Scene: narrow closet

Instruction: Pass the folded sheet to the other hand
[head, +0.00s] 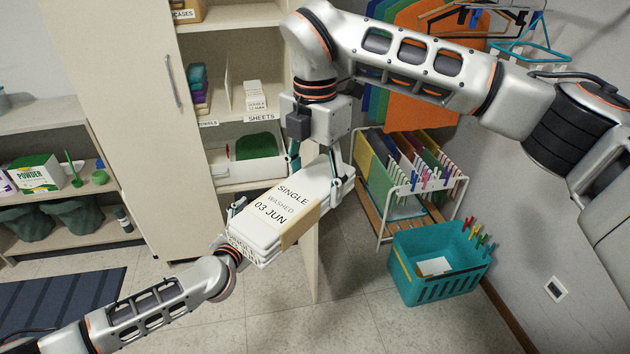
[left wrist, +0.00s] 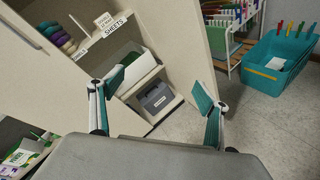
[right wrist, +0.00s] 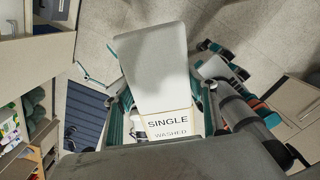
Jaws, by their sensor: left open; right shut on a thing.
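The folded sheet is a white bundle with a tan band and a label reading "SINGLE WASHED 03 JUN" (head: 262,232). My right gripper (head: 322,168) is shut on its upper right end and holds it in the air. In the right wrist view the sheet (right wrist: 155,62) extends out from between the fingers. My left gripper (head: 236,222) is at the sheet's lower left end, partly hidden by it in the head view. In the left wrist view its fingers (left wrist: 157,92) are wide apart with nothing between them. I cannot tell whether it touches the sheet.
Behind stands a cabinet with a "SHEETS" shelf (head: 262,118) and a white bin (head: 245,172) holding green cloth. A tall door (head: 140,100) is left of it. Floor (head: 340,325) in front is clear.

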